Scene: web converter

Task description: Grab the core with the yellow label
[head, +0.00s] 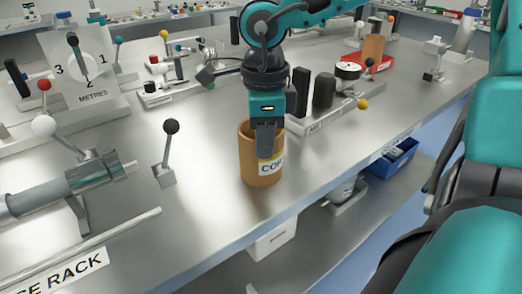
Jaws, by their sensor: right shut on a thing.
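A brown cardboard core (248,165) stands upright on the metal bench near its front edge. One dark finger shows in front of the core's outer side and covers part of the label. The other finger is hidden. My left gripper is not in view.
Another brown core (374,47) stands by a red tray (370,63) at the back right. A lever (169,150) stands left of the core, and a block rack (323,110) is behind it to the right. A blue bin (392,158) is on the lower shelf.

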